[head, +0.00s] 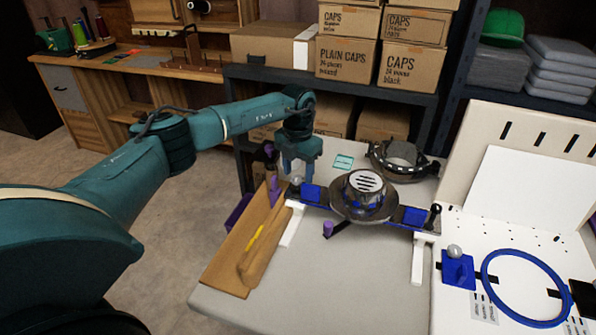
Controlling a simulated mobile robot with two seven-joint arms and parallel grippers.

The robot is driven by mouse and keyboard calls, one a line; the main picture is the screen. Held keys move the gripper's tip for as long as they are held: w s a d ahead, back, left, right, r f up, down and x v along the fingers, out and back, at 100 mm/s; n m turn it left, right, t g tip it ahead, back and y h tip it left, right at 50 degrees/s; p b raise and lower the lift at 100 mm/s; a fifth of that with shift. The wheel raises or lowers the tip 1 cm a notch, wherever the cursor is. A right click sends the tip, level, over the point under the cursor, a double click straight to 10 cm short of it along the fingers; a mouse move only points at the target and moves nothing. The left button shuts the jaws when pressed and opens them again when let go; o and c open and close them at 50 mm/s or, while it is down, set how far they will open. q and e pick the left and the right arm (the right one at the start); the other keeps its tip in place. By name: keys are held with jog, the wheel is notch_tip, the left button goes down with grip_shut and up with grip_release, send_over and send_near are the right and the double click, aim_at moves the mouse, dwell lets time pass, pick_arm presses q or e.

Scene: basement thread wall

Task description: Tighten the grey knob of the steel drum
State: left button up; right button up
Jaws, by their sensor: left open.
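The steel drum (364,207) is a round metal piece with a slotted top, in the middle of a blue bar that lies across two white supports on the table. A small grey knob (296,182) stands at the left end of the bar, beside a blue pad (312,193). My left gripper (298,172) points down with open jaws right at the grey knob. The fingers partly hide the knob, and I cannot tell whether they touch it. A black knob (435,212) stands at the right end of the bar. My right gripper is not in view.
A wooden tray (222,272) with a yellow tool lies left of the drum. At right, a white board holds a blue hoop (525,285) and a blue block (458,270) with a grey ball. The front table is clear.

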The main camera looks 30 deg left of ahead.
aim_at(298, 177)
pick_arm(q)
notch_tip(298, 177, up, 12)
jog(key=shift+r, duration=0.25)
dwell(0.6)
